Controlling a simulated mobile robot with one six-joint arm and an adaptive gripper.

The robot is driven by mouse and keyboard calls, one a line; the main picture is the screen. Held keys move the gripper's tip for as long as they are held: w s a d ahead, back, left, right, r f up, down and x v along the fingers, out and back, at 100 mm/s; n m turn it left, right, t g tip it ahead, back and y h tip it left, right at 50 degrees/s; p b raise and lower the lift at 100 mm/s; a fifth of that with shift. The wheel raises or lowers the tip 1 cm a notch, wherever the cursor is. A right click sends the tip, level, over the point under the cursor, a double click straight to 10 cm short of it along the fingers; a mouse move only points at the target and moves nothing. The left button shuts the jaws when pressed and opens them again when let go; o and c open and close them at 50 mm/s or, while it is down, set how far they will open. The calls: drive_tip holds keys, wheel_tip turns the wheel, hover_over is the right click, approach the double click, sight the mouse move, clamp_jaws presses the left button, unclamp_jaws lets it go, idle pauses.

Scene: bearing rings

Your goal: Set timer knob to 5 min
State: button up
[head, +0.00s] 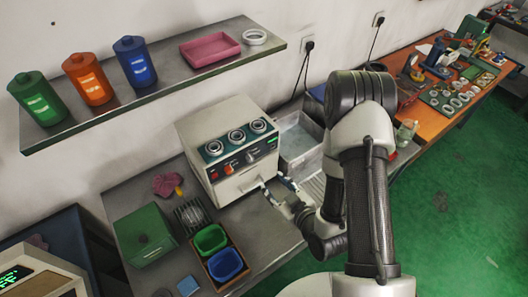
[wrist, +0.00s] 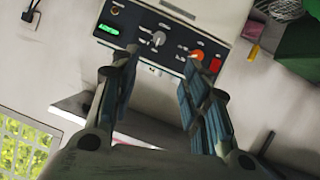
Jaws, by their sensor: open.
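A white machine (head: 228,140) stands on the grey bench in the head view. Its dark front panel carries a grey knob (wrist: 158,38), an orange knob (wrist: 197,55), a red switch (wrist: 215,65) and a lit green display (wrist: 108,29). The wrist view shows this panel turned over and tilted. The labels are too small to read, so I cannot tell which knob is the timer or its setting. My gripper (wrist: 159,68) is open and empty, its fingers pointing toward the panel, apart from the knobs. In the head view my gripper (head: 277,184) is low in front of the machine.
A wall shelf (head: 165,98) with bottles hangs above.

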drive_tip(key=b, duration=1.5)
approach(252, 160)
drive_tip(key=x, duration=0.8)
drive_tip(key=shift+a, duration=0.15)
drive_tip(key=shift+c, duration=0.3)
clamp_jaws()
